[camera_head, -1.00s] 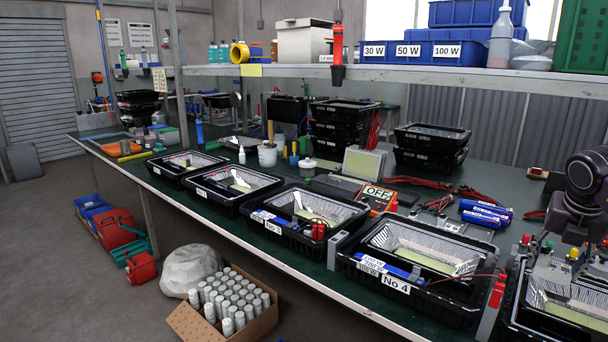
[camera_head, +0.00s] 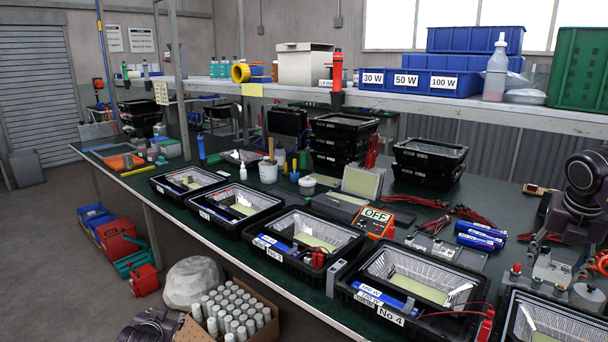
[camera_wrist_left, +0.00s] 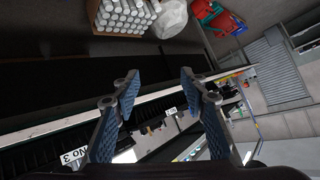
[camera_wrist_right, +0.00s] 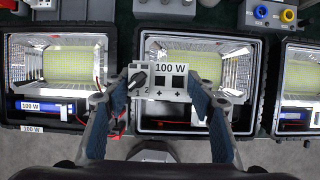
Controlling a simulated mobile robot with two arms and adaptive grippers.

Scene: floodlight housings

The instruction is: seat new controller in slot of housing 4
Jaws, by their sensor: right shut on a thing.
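Housing 4 (camera_head: 350,294), a black tray with a reflector and the label No 4, stands at the front right of the bench. A blue 100 W unit (camera_head: 379,297) lies along its front; the slot is hard to make out. My right gripper (camera_wrist_right: 162,82) is shut on a pale grey block (camera_wrist_right: 174,88) labelled 100 W, apparently the controller. It is held above a housing (camera_wrist_right: 256,60) in the middle of the right wrist view, right of one with a blue 100 W unit (camera_wrist_right: 45,107). My left gripper (camera_wrist_left: 157,84) is open and empty, beyond the bench's front edge.
Housing 3 (camera_head: 250,238) stands left of housing 4, and another housing (camera_head: 505,310) stands close on its right. A red lead (camera_head: 455,312) crosses housing 4's front right. A multimeter (camera_head: 376,217) and blue cylinders (camera_head: 480,236) lie behind. A carton of cans (camera_head: 268,335) is on the floor.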

